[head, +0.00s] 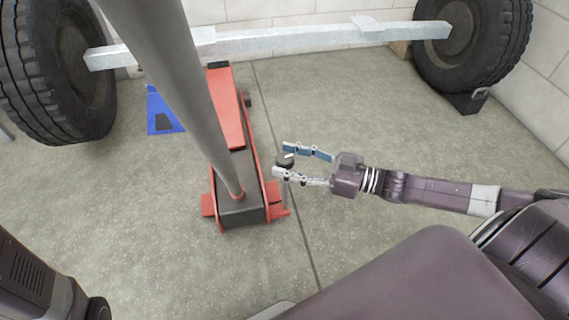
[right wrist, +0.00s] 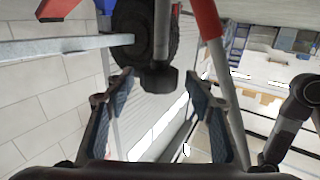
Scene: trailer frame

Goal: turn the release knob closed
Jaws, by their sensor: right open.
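The release knob (head: 286,161) is a small dark knob with a white mark on top. It stands on a thin upright stem at the right side of the red floor jack (head: 228,110). My right gripper (head: 283,160) is open, with one finger on the far side of the knob and one on the near side. In the right wrist view the dark knob (right wrist: 157,80) sits between the two open fingers (right wrist: 160,88), with visible gaps on both sides. My left gripper is not in view.
The jack's thick grey handle (head: 180,80) rises to the upper left. A grey axle beam (head: 280,41) joins two tyres, the left one (head: 55,70) and the right one (head: 470,45). A blue stand (head: 161,112) is left of the jack.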

